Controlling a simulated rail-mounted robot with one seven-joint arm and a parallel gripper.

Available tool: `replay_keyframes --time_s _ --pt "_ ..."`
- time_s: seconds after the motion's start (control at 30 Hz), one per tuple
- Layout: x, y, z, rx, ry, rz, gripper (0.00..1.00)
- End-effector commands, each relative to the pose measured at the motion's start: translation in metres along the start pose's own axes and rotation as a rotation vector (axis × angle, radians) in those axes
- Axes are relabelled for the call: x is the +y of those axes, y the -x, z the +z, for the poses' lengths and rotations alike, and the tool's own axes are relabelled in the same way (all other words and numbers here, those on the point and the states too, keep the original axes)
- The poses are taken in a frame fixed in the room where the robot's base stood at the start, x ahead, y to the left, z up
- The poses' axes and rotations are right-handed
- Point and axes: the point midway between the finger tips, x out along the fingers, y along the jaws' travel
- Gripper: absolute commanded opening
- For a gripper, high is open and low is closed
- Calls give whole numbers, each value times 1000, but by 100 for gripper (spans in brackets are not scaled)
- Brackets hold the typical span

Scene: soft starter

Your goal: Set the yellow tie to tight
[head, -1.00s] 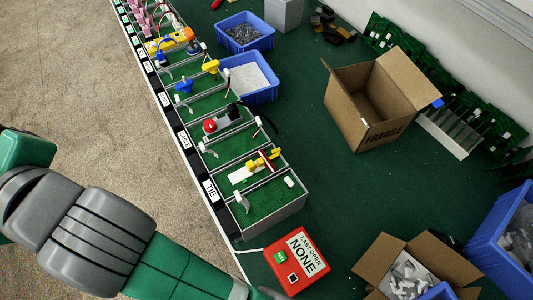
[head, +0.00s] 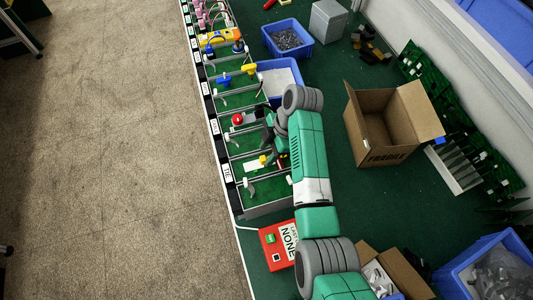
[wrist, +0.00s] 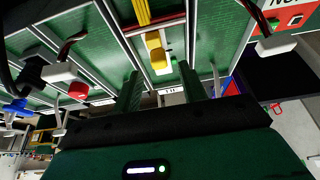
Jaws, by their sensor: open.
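The yellow tie (head: 263,160) lies on a white plate in the compartment labelled TIE, partly hidden by my arm in the head view. In the wrist view its yellow end piece (wrist: 156,52) sits ahead of my gripper, with yellow and dark red strips (wrist: 142,14) running away above it. My gripper (wrist: 160,84) is open, its two green fingers apart and nothing between them. The yellow end piece appears centred beyond the fingertips, apart from them. In the head view my gripper (head: 270,148) is over the tie's compartment, mostly hidden by my arm.
Thin metal dividers (wrist: 120,35) border the tie's bay. A red box (head: 275,247) lies beyond the row's near end. An open cardboard box (head: 385,135) stands right.

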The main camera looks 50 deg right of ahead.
Motion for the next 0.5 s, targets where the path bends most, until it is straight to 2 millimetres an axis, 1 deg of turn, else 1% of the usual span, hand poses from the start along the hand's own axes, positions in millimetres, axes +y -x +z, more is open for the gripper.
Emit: replay_keyframes --time_s 0.03,0.1,0.2,0.47,0.5 --pt "0 -9 0 0 0 -1 42" --pt "0 -17 0 0 -1 0 42" --pt "0 -25 0 -1 -1 1 42" --pt "0 -28 0 -1 -1 2 42" --pt "0 -28 0 -1 -1 2 38"
